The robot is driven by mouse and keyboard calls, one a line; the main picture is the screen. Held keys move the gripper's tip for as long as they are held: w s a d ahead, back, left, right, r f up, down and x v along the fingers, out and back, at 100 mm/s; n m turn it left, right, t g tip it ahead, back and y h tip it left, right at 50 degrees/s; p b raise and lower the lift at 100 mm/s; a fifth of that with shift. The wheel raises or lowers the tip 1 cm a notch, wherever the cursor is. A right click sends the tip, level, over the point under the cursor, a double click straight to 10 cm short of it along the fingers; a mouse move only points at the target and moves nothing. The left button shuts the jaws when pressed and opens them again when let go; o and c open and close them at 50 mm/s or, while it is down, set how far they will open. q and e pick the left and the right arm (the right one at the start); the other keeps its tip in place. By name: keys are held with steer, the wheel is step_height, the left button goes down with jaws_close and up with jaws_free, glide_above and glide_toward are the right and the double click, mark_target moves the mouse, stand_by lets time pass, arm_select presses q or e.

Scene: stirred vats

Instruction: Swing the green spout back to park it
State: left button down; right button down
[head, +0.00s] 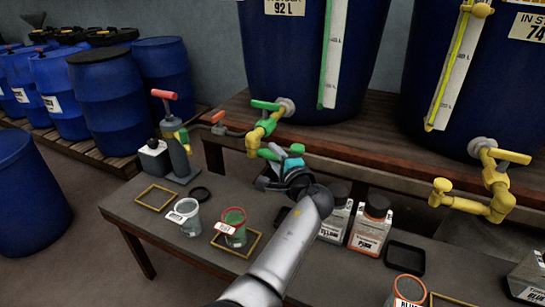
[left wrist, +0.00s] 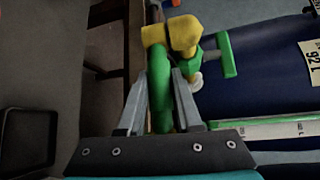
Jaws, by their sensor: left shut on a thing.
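The green spout (left wrist: 160,75) hangs from a yellow joint (left wrist: 182,32) on the blue vat's tap. In the left wrist view my left gripper (left wrist: 160,105) has one finger on each side of the spout and is shut on it. In the head view the spout (head: 270,153) shows just beyond my left gripper (head: 276,168), below the yellow tap body (head: 262,131). The green tap handle (head: 265,104) sits on top. The gripper and wrist hide the spout's lower part. My right gripper is in neither view.
A second vat's yellow spout (head: 460,202) juts out at the right. Labelled cups (head: 186,219) (head: 233,224), bottles (head: 370,226) and a dark tray (head: 405,257) stand on the bench below. A grey pump bottle (head: 178,150) with a red handle stands at the left.

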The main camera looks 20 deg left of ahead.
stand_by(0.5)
arm_select(q)
steer(key=c, duration=0.6)
jaws_free()
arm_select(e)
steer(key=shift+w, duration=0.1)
